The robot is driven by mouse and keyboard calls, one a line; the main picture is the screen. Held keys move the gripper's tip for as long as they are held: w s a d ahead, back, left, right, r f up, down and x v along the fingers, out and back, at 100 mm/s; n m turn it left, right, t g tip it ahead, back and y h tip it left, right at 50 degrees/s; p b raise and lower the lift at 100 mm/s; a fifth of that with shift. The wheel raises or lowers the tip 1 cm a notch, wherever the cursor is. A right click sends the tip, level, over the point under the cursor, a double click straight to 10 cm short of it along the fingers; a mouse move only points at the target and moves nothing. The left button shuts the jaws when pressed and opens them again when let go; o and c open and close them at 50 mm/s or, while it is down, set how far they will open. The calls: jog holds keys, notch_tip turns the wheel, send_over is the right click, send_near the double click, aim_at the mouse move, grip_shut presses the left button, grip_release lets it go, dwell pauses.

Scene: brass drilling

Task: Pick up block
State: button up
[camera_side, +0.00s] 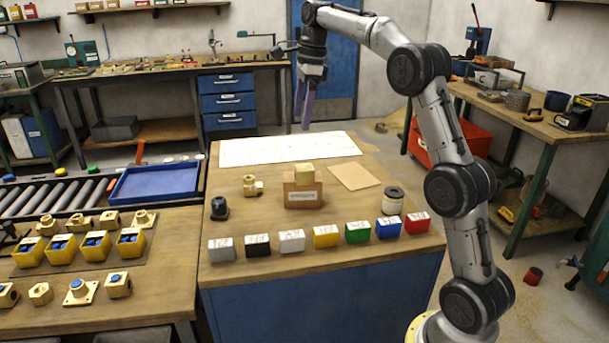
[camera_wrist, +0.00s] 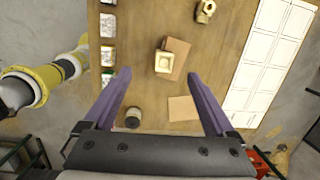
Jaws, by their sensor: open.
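A pale brass-coloured block (camera_side: 304,173) sits on top of a brown cardboard box (camera_side: 303,193) near the middle of the work table. In the wrist view the block (camera_wrist: 160,66) shows from above, with the brown box (camera_wrist: 178,52) under it. My gripper (camera_side: 304,112) hangs high over the back of the table, its purple fingers pointing down, well apart from the block. In the wrist view my gripper (camera_wrist: 158,77) has its two fingers wide apart with nothing between them. The block appears between and beyond the fingertips in that view.
A row of small coloured boxes (camera_side: 325,237) lines the table's front. A brass fitting (camera_side: 251,186), a dark knob (camera_side: 219,208) and a grey-white cylinder (camera_side: 392,200) stand around the box. A white gridded sheet (camera_side: 288,149) and a tan sheet (camera_side: 354,176) lie flat behind.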

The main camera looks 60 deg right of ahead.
jog(key=d+f, duration=0.3)
jog(key=f, duration=0.2)
send_over(305, 166)
jog(key=shift+m+g, duration=0.3)
jog(key=f, duration=0.6)
jog(key=shift+s+a+f, duration=0.15)
jog(key=shift+s+a, duration=0.05)
jog(key=shift+w+f, duration=0.15)
jog(key=shift+f, duration=3.05)
grip_shut()
jog(key=shift+r, duration=0.15)
